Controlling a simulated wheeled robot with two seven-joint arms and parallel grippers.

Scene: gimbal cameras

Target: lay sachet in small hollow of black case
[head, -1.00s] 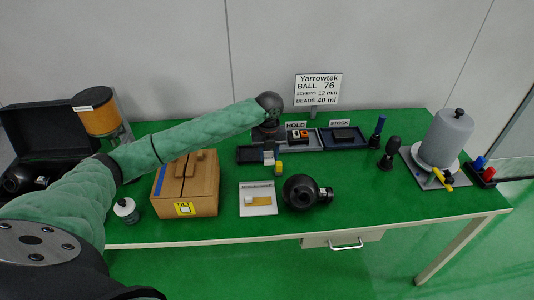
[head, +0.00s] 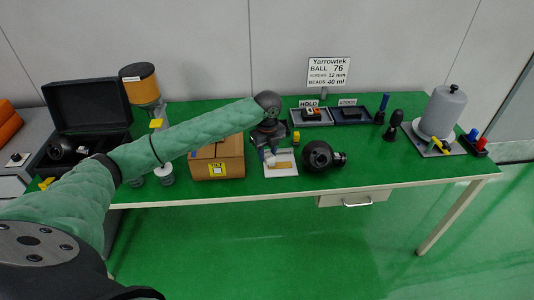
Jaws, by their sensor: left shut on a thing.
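The black case (head: 45,164) stands at the far left with its lid up. A dark round object lies in it, and my arm crosses in front of its near part. Its small hollow cannot be made out. My left gripper (head: 269,152) points down over the far left part of a white card (head: 284,171). It is shut on a small whitish thing (head: 271,160), which looks like the sachet but is too small to be sure. The gripper is well to the right of the case. My right gripper is not in view.
A yellow piece (head: 296,137) and trays (head: 350,117) are behind. Green tabletop is free at front right.

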